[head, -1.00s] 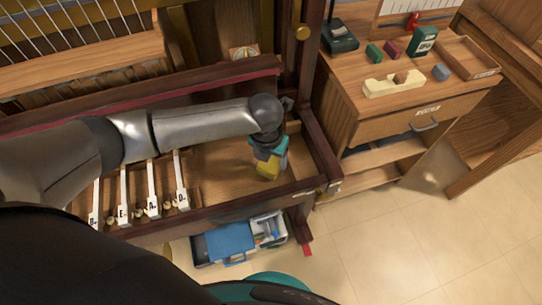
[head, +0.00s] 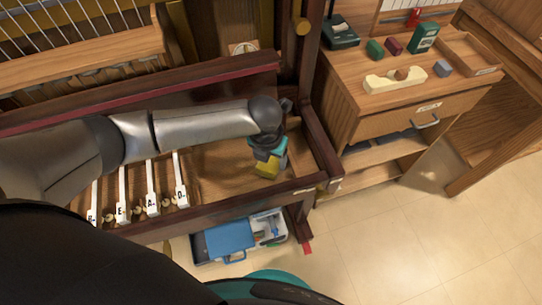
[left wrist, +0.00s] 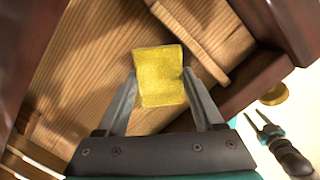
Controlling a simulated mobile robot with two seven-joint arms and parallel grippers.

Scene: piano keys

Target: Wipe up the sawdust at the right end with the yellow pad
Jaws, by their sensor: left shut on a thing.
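The yellow pad (head: 267,168) is low in the right end of the keybed. My left gripper (head: 268,155) is shut on it. In the left wrist view the yellow pad (left wrist: 159,76) sits between the two fingers of my left gripper (left wrist: 159,95), over bare wood. I cannot make out the sawdust in either view; the arm and pad hide part of the keybed floor (head: 222,160).
Several lettered white keys (head: 152,190) stand left of the pad. The keybed's front rail (head: 235,207) and dark right side post (head: 322,150) border the space. A blue toolbox (head: 225,240) is on the floor below. A wooden cabinet (head: 400,105) with small items stands at the right.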

